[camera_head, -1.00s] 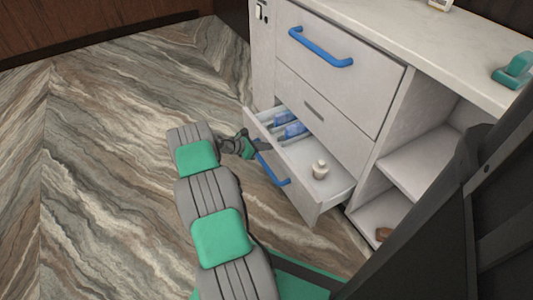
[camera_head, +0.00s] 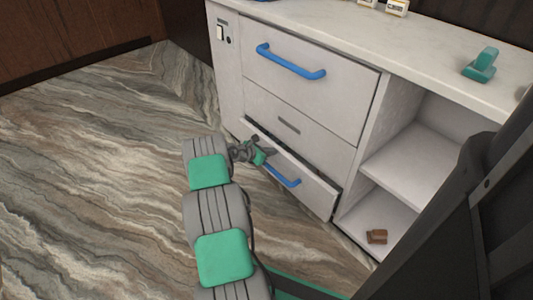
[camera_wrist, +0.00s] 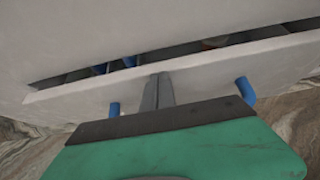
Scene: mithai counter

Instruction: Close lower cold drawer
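The lower cold drawer (camera_head: 300,172) is the bottom drawer of the pale cabinet, with a blue bar handle (camera_head: 283,176). It stands slightly open, with a narrow dark gap along its top edge. In the wrist view the drawer front (camera_wrist: 210,72) crosses the picture, and bits of blue contents show through the gap. My gripper (camera_head: 264,153) is at the drawer front, by the left end of the handle. In the wrist view my gripper's fingers (camera_wrist: 158,92) look together and point at the front between the handle's two blue ends. Nothing shows between them.
A closed upper drawer (camera_head: 300,80) with a blue handle is above. Open shelves (camera_head: 405,165) are to the right, with a small brown object (camera_head: 377,236) on the lowest. A teal object (camera_head: 481,65) stands on the countertop (camera_head: 420,55). The marbled floor at left is clear.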

